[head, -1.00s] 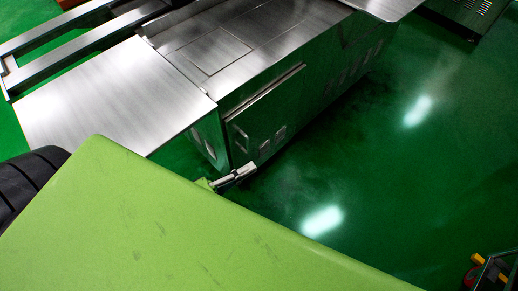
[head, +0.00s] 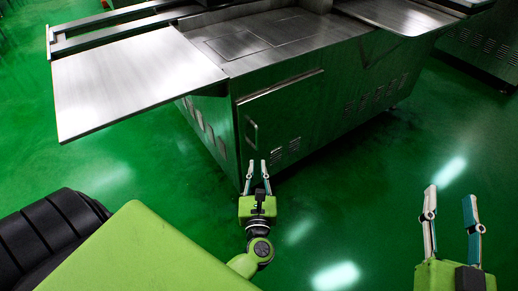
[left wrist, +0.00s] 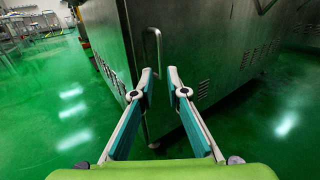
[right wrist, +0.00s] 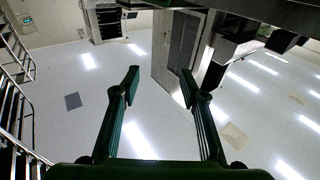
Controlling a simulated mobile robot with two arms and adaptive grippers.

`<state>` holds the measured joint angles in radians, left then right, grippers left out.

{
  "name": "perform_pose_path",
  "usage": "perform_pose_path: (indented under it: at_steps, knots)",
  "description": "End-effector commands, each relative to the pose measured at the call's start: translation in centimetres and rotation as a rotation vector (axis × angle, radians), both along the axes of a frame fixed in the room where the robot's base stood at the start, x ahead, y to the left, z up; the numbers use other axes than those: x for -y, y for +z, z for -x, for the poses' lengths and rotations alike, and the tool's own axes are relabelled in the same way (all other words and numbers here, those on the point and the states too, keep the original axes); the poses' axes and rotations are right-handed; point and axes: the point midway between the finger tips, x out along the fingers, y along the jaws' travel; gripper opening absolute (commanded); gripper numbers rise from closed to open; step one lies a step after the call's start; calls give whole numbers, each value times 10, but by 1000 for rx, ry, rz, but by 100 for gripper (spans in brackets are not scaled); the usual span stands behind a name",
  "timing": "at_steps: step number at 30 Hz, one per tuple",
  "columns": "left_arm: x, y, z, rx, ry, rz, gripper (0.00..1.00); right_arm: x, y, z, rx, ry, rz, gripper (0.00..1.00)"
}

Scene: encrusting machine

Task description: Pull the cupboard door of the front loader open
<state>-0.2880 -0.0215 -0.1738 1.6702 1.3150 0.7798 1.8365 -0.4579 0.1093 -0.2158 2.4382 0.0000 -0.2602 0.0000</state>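The front loader is a brushed steel cabinet (head: 345,85) on a green floor. Its cupboard door (head: 287,108) is on the front and looks shut, with a vertical bar handle (head: 251,132) near its left edge. In the left wrist view the handle (left wrist: 158,48) stands just beyond my left fingertips. My left gripper (head: 257,163) is open and empty, with its fingers pointing at the lower door area; it also shows in the left wrist view (left wrist: 160,71). It looks apart from the handle. My right gripper (head: 449,194) is open and empty, off to the right, pointing up.
A flat steel shelf (head: 130,75) juts out at the loader's left, and another steel plate (head: 400,14) at its right. Another machine (head: 485,45) stands at the back right. The green floor before the loader is clear.

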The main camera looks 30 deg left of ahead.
Motion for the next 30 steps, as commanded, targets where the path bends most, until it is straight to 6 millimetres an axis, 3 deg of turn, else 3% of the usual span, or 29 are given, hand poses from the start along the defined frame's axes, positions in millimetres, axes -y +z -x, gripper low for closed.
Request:
perform_pose_path:
  at_steps: [8,18,24,30]
  knots:
    - [-23,2,-35,4,1,-1,14,-2,16,2,74,4,-20,40]
    - [-62,1,-92,1,1,-3,14,-4,54,13,259,15,-70,40]
    - [-74,1,-109,-1,0,-3,14,-4,71,21,340,19,-93,40]
    - [-76,1,-113,-1,0,-3,14,-4,75,24,361,20,-99,40]
